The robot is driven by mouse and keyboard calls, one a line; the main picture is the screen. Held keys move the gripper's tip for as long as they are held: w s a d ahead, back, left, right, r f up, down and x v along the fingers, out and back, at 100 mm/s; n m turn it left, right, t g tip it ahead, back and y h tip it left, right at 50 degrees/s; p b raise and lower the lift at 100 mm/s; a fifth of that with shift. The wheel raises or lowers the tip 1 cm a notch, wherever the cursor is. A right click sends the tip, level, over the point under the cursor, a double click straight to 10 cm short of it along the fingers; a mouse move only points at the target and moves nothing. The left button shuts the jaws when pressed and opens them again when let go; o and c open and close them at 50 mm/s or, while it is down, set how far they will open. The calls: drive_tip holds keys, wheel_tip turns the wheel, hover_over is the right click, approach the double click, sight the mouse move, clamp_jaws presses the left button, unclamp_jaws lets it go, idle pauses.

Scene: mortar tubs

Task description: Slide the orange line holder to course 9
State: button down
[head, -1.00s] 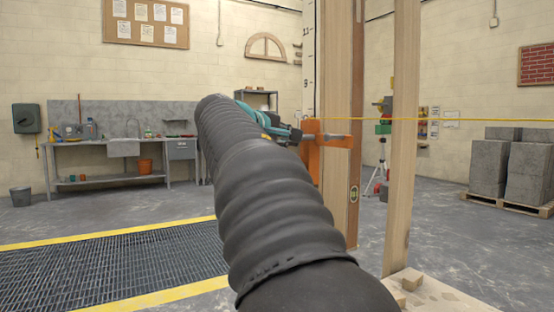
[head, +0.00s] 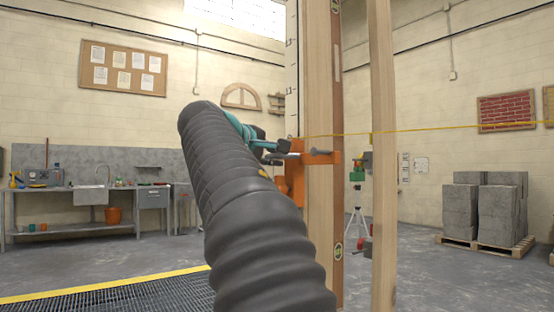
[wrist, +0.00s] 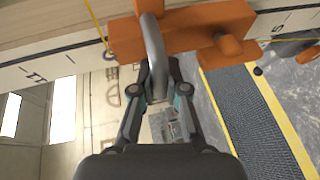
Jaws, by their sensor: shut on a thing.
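The orange line holder (head: 294,180) sits against the upright wooden post (head: 320,90), with the yellow line (head: 440,129) at its top. It also shows across the top of the wrist view (wrist: 190,32). My gripper (wrist: 158,90) is shut on the holder's curved grey handle (wrist: 153,45). In the head view my gripper (head: 268,146) is partly hidden by my arm. The marked scale (head: 291,70) runs up the post's left side; in the wrist view, where up is left, an 11 shows above the holder. The course mark level with the holder is not readable.
A second wooden upright (head: 383,200) stands just right of the post. Grey blocks on a pallet (head: 487,210) and a red-and-white tripod (head: 357,225) are behind. A sink bench (head: 95,198) is at the back left. A yellow-edged floor grate (head: 110,300) lies at lower left.

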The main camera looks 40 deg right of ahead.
drive_tip(key=shift+r, duration=0.1)
drive_tip(key=c, duration=1.2)
unclamp_jaws()
drive_tip(key=v, duration=1.2)
